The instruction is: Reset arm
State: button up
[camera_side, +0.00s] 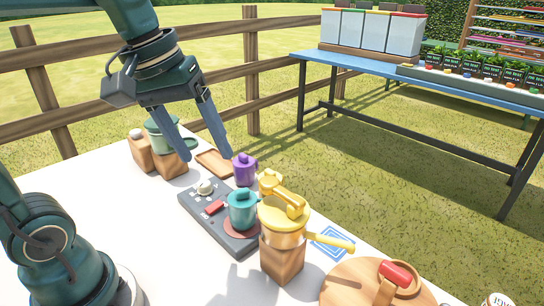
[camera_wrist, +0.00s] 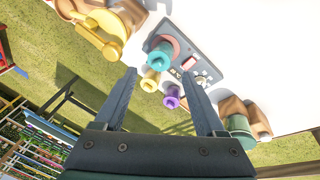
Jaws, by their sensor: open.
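My gripper (camera_side: 202,158) hangs open and empty over the far side of the white table (camera_side: 165,225), above the purple pot (camera_side: 244,168). Its two fingers also show spread apart in the wrist view (camera_wrist: 166,100). A teal pot (camera_side: 242,210) stands on a dark grey control panel (camera_side: 190,212) with a red switch (camera_side: 214,208) and a pale knob (camera_side: 204,187). A yellow pot with a long handle (camera_side: 284,222) sits on a wooden block (camera_side: 281,262) at the front. A smaller yellow pot (camera_wrist: 151,80) stands between the teal and purple pots in the wrist view.
A green pot (camera_side: 162,135) stands by wooden blocks (camera_side: 172,163) at the far left. A round wooden board (camera_side: 340,287) holds a red-handled item (camera_side: 395,275). A blue table (camera_side: 395,73) with bins and plants stands behind, beyond grass. A wooden fence (camera_side: 250,80) runs behind my gripper.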

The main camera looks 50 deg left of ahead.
jog(key=s+d+f+m+t, duration=0.1)
jog(key=s+f+m+t, duration=0.1)
jog(key=s+f+m, duration=0.3)
jog(key=shift+s+d+f+m+y, duration=0.2)
jog(key=shift+s+f+m+y, duration=0.15)
jog(key=shift+s+m, duration=0.45)
